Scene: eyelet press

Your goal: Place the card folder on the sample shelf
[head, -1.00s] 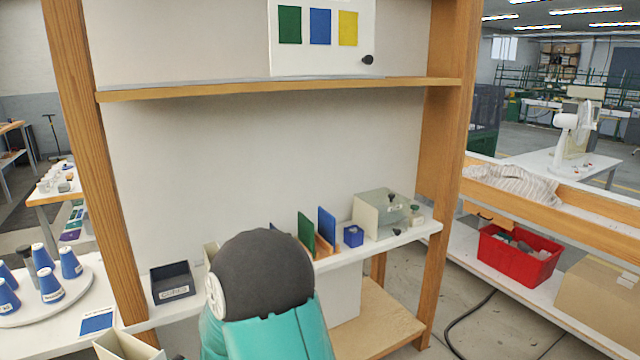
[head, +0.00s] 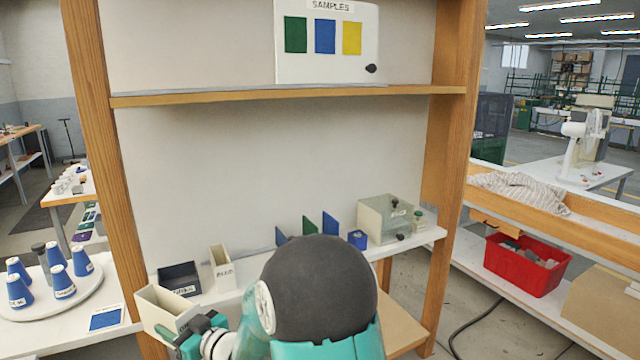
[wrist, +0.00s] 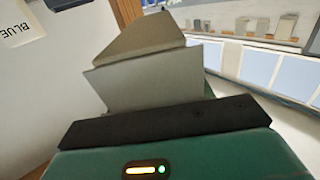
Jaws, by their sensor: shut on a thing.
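The card folder (head: 160,308), a cream, open-topped piece with a printed side, is at the lower left of the head view, in front of the lower shelf. My gripper (head: 188,342) is shut on it; my arm hides part of the grip. In the wrist view the folder (wrist: 145,80) sticks up beyond the dark gripper edge (wrist: 165,120) as pale grey-beige panels. A wooden-edged upper shelf (head: 290,95) has a board (head: 350,62) marked SAMPLES above it; its visible front is bare. The folder is well below this shelf.
The lower shelf (head: 408,247) carries a dark labelled bin (head: 180,279), a narrow cream holder (head: 222,268), upright green and blue cards, a small blue box (head: 357,239) and a pale press (head: 385,218). Wooden posts (head: 100,170) flank the shelves. Blue cones stand at left.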

